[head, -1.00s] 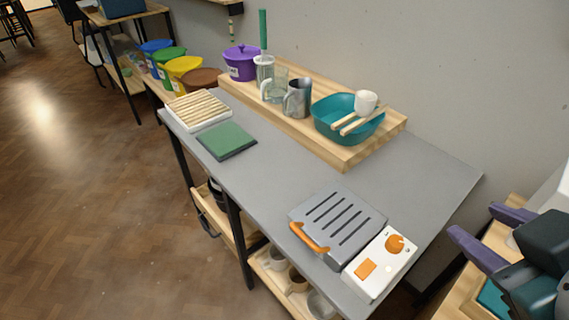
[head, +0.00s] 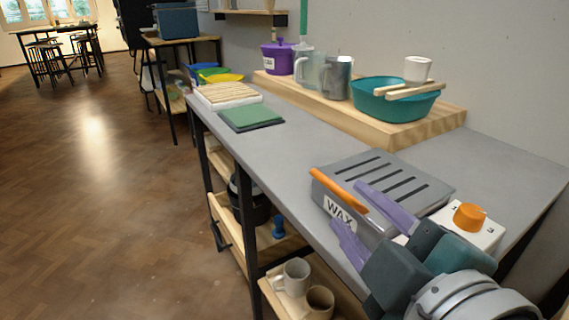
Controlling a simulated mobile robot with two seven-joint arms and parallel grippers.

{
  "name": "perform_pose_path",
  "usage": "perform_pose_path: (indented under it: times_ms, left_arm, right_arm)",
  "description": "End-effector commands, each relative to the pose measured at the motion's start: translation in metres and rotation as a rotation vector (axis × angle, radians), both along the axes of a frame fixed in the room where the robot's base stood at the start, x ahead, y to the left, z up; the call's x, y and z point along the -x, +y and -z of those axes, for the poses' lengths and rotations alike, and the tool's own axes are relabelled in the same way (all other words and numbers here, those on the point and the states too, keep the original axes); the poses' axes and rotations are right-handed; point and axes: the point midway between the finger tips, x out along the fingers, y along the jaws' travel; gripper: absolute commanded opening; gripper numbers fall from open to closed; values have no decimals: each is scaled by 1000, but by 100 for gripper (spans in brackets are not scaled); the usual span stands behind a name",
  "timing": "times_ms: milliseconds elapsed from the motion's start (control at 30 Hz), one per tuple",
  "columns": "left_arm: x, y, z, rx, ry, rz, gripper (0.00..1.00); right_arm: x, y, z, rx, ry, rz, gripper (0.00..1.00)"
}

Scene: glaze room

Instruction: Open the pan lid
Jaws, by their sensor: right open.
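The wax pan (head: 338,213) sits on the grey bench, with a white label reading WAX on its front. Its grey slotted lid (head: 400,172) is down, covering the top. An orange bar handle (head: 330,186) runs along the lid's front edge. My right gripper (head: 349,203) is open, with two purple fingers. In the picture one fingertip overlaps the lid just behind the handle's right part, and the other is in front of the pan below the handle. I cannot tell whether either touches. My left gripper is not in view.
An orange knob (head: 470,217) on a white control box is right of the pan, partly behind my gripper. A wooden riser (head: 443,127) behind holds a teal bowl (head: 372,106) and jugs. A green mat (head: 251,118) lies farther left. The bench between mat and pan is clear.

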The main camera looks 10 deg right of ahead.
Motion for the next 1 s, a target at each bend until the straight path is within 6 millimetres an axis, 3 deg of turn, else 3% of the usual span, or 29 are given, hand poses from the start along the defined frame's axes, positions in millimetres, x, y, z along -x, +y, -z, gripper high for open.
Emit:
perform_pose_path:
  times_ms: [200,400,833,1000]
  left_arm:
    - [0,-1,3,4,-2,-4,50]
    - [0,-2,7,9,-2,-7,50]
    - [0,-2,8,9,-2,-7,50]
    - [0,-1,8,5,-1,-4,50]
  right_arm:
    - [-40,1,8,2,-3,0,45]
    - [-68,2,15,-1,0,0,45]
    - [-79,2,17,-2,2,2,45]
    - [-79,2,17,-2,2,2,27]
